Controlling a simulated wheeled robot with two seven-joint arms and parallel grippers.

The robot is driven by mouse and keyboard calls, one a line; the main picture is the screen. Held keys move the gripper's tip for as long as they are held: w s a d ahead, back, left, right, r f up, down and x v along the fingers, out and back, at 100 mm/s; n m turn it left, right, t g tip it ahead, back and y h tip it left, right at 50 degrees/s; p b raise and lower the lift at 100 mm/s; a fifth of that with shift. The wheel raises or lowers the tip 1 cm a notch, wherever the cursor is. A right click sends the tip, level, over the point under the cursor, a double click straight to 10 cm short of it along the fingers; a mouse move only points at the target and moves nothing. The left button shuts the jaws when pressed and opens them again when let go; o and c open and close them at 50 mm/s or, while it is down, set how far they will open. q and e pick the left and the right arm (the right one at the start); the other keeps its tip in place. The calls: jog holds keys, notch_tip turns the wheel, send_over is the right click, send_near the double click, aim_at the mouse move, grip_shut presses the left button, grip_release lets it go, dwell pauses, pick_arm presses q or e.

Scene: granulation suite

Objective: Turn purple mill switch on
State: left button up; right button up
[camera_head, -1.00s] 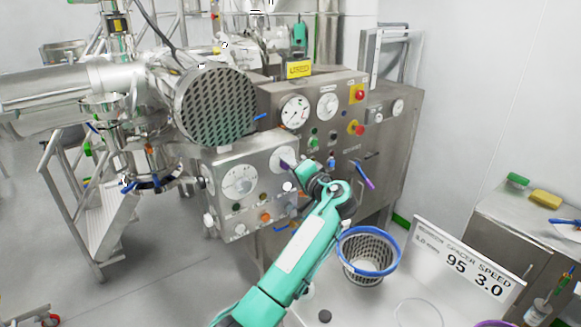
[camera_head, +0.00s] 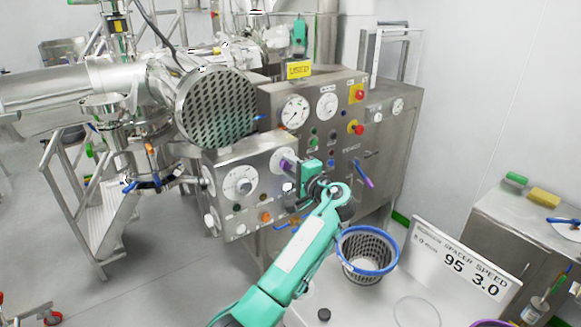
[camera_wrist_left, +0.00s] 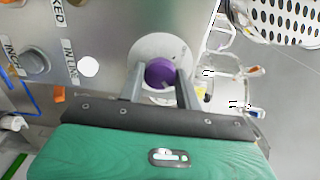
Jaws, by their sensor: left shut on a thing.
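The purple mill switch (camera_head: 285,166) is a round knob on a pale dial on the front of the smaller steel control box (camera_head: 222,160). In the left wrist view the purple knob (camera_wrist_left: 161,72) sits between the two grey fingers of my left gripper (camera_wrist_left: 160,80). The gripper is shut on it, one finger on each side. In the head view my left gripper (camera_head: 293,168) reaches the dial from the right, and its green body hides part of the panel. The switch's exact setting cannot be read. My right gripper is not in view.
A larger steel cabinet with gauges (camera_head: 327,105), a red button on yellow (camera_head: 358,93) and a purple-tipped handle (camera_head: 364,176) stands right of the box. A perforated round cover (camera_head: 216,108) juts out above the box.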

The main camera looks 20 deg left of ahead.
pick_arm(q)
jog(key=o, duration=1)
jog(key=b+v, duration=0.6)
jog(key=v, duration=0.7)
jog(key=shift+s+d, duration=0.2)
jog(key=shift+d, duration=0.15)
jog(key=shift+f, duration=0.15)
